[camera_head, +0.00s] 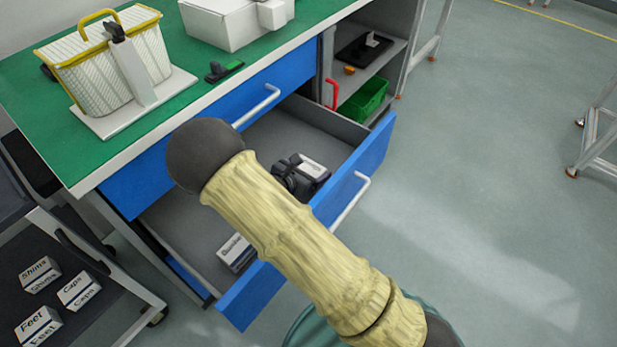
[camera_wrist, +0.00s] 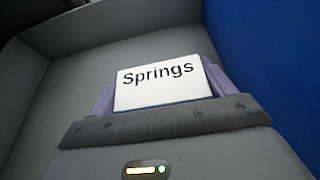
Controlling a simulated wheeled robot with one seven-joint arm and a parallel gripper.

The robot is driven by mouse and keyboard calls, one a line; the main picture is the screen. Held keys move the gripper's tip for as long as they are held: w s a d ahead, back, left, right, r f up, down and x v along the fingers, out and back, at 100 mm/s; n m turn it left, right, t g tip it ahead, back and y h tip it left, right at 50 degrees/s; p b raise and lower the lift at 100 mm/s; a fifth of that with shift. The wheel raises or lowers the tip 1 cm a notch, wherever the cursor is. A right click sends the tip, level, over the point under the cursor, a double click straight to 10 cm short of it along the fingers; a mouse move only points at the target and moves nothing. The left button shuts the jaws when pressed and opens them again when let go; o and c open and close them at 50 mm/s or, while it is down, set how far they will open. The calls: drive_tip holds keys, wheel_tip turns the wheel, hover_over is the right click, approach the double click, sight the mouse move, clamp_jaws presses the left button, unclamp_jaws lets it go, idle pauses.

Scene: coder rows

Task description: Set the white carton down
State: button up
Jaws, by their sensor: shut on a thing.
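The white carton (camera_wrist: 160,85), with "Springs" printed on its face, is between the pale purple fingers of my gripper in the wrist view. In the head view my gripper (camera_head: 299,176) is inside the open blue drawer (camera_head: 370,158), with the carton's white top (camera_head: 314,168) showing at its right side. The gripper is shut on the carton. The carton is low over the grey drawer floor; I cannot tell whether it touches. My arm hides the middle of the drawer.
Another small white labelled carton (camera_head: 236,252) lies near the drawer's left end. A trolley with several labelled cartons stands at lower left.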

drive_tip(key=shift+f+b, duration=0.7)
drive_tip(key=shift+f, duration=1.15)
drive_tip(key=shift+f, duration=0.1)
drive_tip(key=o, duration=1)
drive_tip(key=p+v, duration=0.4)
drive_tip(key=v, duration=0.8)
